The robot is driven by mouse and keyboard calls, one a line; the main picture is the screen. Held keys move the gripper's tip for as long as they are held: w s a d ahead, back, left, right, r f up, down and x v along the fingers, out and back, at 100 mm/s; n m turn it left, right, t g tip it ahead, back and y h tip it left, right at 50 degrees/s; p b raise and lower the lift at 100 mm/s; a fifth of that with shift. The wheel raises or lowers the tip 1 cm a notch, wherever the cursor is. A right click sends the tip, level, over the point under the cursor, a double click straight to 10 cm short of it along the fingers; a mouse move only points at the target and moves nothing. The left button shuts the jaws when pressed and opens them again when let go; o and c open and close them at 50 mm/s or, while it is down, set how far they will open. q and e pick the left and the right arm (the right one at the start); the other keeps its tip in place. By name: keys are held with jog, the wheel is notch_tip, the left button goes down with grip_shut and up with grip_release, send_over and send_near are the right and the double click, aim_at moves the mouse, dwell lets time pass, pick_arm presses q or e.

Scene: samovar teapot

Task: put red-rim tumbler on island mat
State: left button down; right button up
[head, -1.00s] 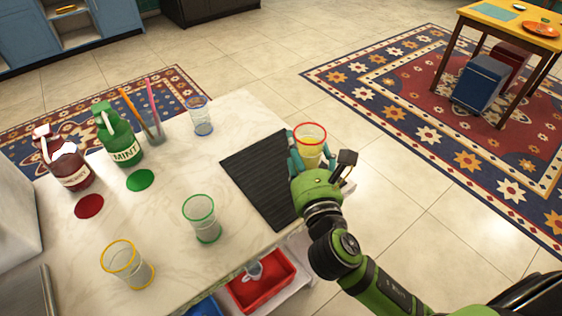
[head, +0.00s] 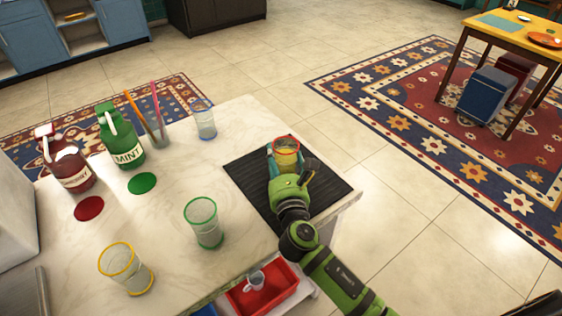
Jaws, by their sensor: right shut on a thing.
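The red-rim tumbler (head: 286,153) is upright in the head view, with something yellowish in its lower part. My right gripper (head: 284,164) is shut around it, the fingers on either side. The tumbler is over the dark ribbed island mat (head: 325,186), near its back part. I cannot tell whether its base touches the mat, because the gripper hides it. My left gripper is not in view.
A green-rim tumbler (head: 203,223), a yellow-rim tumbler (head: 126,268) and a blue-rim tumbler (head: 205,121) stand on the pale island top (head: 170,212). Two jugs, green (head: 121,137) and red (head: 66,164), stand at the left. A red bin (head: 265,296) is below the front edge.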

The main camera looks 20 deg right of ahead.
jog(key=shift+f, duration=0.1)
jog(key=o, duration=1.1)
jog(key=shift+o, duration=0.2)
jog(key=shift+r, duration=0.25)
jog(key=s, duration=0.3)
jog(key=s+a, duration=0.1)
jog(key=s, duration=0.3)
jog(key=s+b, duration=0.1)
jog(key=s, duration=0.2)
jog(key=shift+s+a+f, duration=0.2)
jog(key=shift+s, duration=0.05)
jog(key=shift+s+r, duration=0.15)
jog(key=shift+s, duration=0.6)
